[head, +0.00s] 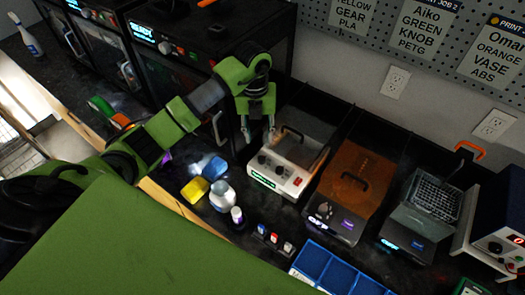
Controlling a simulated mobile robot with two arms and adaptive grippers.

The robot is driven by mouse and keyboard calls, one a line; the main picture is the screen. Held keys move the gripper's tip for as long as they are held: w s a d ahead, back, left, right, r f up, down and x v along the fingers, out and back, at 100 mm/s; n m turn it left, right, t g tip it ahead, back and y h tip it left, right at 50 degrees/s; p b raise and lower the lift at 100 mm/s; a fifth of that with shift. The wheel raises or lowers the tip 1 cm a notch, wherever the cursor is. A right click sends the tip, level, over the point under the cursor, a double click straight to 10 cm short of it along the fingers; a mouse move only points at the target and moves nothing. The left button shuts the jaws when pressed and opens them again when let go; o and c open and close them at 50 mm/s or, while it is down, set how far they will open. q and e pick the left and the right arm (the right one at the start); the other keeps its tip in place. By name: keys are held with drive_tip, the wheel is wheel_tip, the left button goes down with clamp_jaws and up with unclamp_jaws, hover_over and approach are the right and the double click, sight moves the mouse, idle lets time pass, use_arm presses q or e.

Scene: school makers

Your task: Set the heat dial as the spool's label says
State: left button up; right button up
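A white box-shaped unit (285,188) with a clear lid and a dark handle stands on the dark bench in the middle of the head view. Its front panel has dark dials (280,170), a green-lit display (262,180) and a red switch (298,181). The dial markings are too small to read. My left gripper (258,137) points down just behind and left of this unit, near its dials. Its fingers are apart with nothing seen between them. I cannot make out the spool's label. My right gripper is not in view.
An orange-lidded unit (352,178) and a grey unit with a mesh basket (432,203) stand to the right. In front are a yellow block (194,190), a white jar (222,195), a small bottle (237,215) and blue bins (325,268). Printers line the back left; job cards hang above.

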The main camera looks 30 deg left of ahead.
use_arm(q)
drive_tip(key=p, duration=0.2)
hover_over(261, 158)
drive_tip(key=f, duration=0.5)
drive_tip(key=shift+s+f, duration=0.2)
drive_tip(key=shift+f, duration=0.15)
drive_tip(key=f, duration=0.4)
drive_tip(key=shift+w+f, duration=0.2)
drive_tip(key=shift+f, duration=0.15)
drive_tip(key=shift+f+p, duration=0.25)
drive_tip(key=shift+p, duration=0.05)
drive_tip(key=c, duration=0.3)
clamp_jaws()
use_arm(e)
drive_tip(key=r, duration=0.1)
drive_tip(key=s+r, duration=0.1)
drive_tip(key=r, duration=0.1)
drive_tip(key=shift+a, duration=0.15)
